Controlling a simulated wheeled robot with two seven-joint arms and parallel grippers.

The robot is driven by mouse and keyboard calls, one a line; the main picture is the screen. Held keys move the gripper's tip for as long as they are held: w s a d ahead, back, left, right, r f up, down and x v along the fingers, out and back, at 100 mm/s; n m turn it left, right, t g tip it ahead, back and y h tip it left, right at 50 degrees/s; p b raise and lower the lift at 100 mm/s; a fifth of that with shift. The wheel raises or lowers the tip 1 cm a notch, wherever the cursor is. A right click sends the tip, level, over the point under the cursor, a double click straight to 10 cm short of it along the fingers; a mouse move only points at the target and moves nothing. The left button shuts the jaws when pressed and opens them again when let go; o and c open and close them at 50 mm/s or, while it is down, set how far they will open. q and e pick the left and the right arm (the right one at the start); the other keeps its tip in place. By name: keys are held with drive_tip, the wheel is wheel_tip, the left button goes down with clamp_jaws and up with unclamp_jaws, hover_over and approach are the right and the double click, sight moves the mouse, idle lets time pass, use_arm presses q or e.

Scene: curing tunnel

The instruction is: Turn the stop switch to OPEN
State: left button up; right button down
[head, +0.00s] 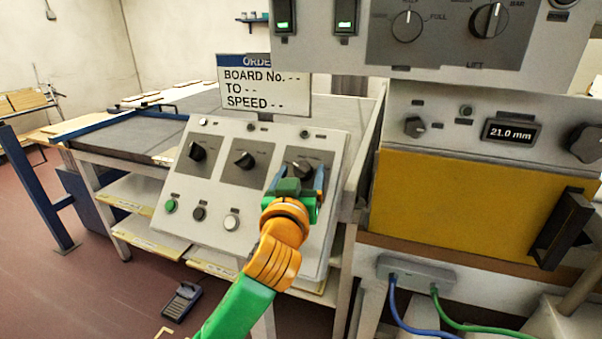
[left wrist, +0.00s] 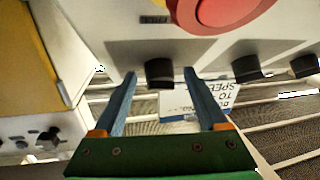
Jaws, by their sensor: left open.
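A sloped grey control panel (head: 215,208) carries three dark rotary knobs in a row: left (head: 197,152), middle (head: 245,161) and right (head: 301,168). Their labels are too small to read, so I cannot tell which is marked as the stop switch. My left gripper (head: 303,176) is open at the right knob. In the left wrist view, that knob (left wrist: 160,74) lies between the two blue fingertips of my left gripper (left wrist: 159,76); I cannot tell whether they touch it. My right gripper is not in view.
A red mushroom button (left wrist: 232,8) sits close to the fingers in the left wrist view. Green (head: 170,205), dark (head: 199,213) and white (head: 232,222) buttons line the panel's lower part. An order sign (head: 262,90) stands behind it. A yellow-fronted machine (head: 450,205) stands at right.

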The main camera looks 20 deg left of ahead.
use_arm(q)
drive_tip(key=shift+s, duration=0.15)
clamp_jaws()
drive_tip(key=shift+r, duration=0.1)
drive_tip(key=m+h+p, duration=0.1)
drive_tip(key=m, duration=0.1)
drive_tip(key=m+h+p, duration=0.1)
drive_tip(key=m+h, duration=0.1)
drive_tip(key=m+h+p, duration=0.1)
drive_tip(key=m+p, duration=0.1)
drive_tip(key=shift+a+r+h, duration=0.15)
drive_tip(key=shift+a+h, duration=0.2)
drive_tip(key=shift+h, duration=0.05)
drive_tip(key=m+h+p, duration=0.2)
drive_tip(key=m+g+h+p, duration=0.1)
drive_tip(key=m+h+p, duration=0.1)
drive_tip(key=m, duration=0.1)
drive_tip(key=shift+a, duration=0.2)
drive_tip(key=shift+m+g+h+p, duration=0.4)
drive_tip(key=shift+m+p, duration=0.2)
drive_tip(key=shift+m, duration=0.2)
